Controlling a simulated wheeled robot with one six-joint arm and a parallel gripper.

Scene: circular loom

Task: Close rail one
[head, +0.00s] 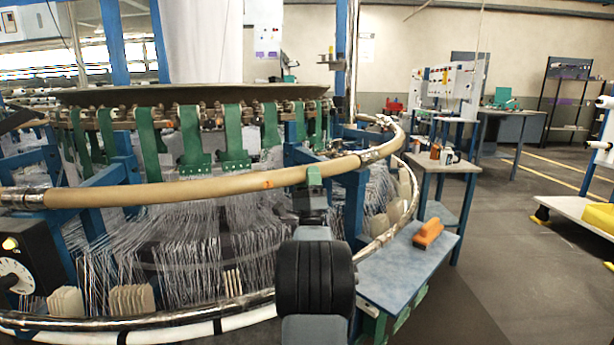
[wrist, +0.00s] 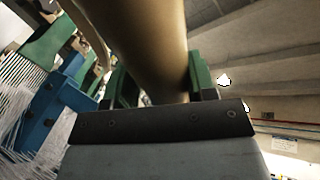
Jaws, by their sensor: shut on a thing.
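The rail (head: 160,191) is a long tan curved tube across the front of the loom in the head view. It has a shiny metal section (head: 22,198) at its left and a metal sleeve (head: 378,152) at its right. My gripper (head: 314,178) has green fingers and is shut on the rail, right of its middle. In the wrist view, the rail (wrist: 145,35) runs between the two green fingers of my gripper (wrist: 160,80). The far finger is mostly hidden in the head view. I cannot tell whether the rail's ends are fully seated.
White threads (head: 190,240) hang behind and below the rail. A lower metal ring (head: 150,322) curves around the loom's front. A blue side table (head: 395,280) with an orange-handled tool (head: 428,233) stands right of my arm. The floor (head: 520,270) farther right is clear.

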